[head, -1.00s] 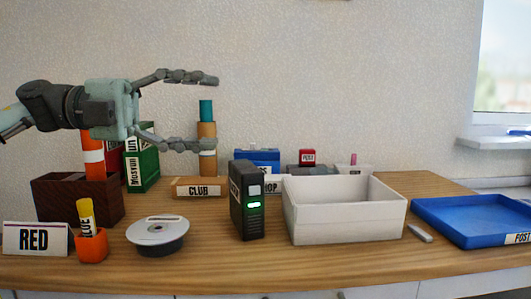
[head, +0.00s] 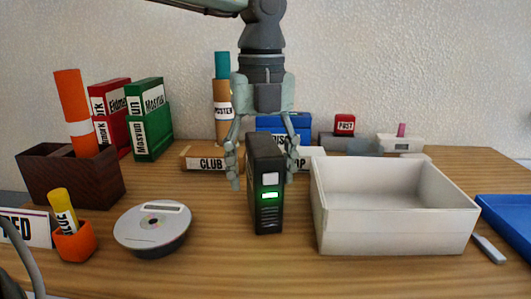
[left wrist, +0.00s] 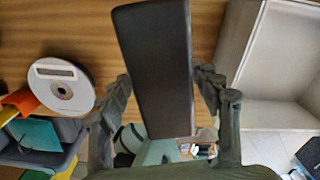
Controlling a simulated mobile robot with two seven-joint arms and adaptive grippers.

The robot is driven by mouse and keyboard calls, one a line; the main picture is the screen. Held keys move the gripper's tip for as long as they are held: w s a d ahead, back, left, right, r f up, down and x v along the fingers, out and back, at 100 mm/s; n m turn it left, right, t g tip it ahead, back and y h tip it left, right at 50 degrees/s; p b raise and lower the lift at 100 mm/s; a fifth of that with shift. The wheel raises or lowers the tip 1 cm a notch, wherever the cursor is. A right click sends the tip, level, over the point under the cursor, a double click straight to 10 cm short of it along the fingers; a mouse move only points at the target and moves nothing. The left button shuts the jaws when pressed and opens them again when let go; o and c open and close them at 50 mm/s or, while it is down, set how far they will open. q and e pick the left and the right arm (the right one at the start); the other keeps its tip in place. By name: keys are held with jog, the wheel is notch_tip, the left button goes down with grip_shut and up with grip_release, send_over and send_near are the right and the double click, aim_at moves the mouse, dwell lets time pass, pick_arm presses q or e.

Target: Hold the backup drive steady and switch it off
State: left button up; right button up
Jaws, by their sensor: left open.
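The backup drive (head: 266,200) is a black upright box on the wooden table, with a pale square button and a lit green light on its front. My left gripper (head: 262,172) points down over it from above. It is open, with one finger on each side of the drive. In the left wrist view the drive's dark top (left wrist: 155,65) lies between the two spread fingers of the left gripper (left wrist: 165,88), with a narrow gap visible on each side. My right gripper is not in view.
A white open bin (head: 390,230) stands close on the right. A disc stack (head: 152,232) and an orange cup (head: 75,243) are to the left. The table in front of the drive is clear.

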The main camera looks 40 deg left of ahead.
pick_arm(q)
jog(key=shift+f, duration=2.4)
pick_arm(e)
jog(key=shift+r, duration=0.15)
pick_arm(q)
grip_shut()
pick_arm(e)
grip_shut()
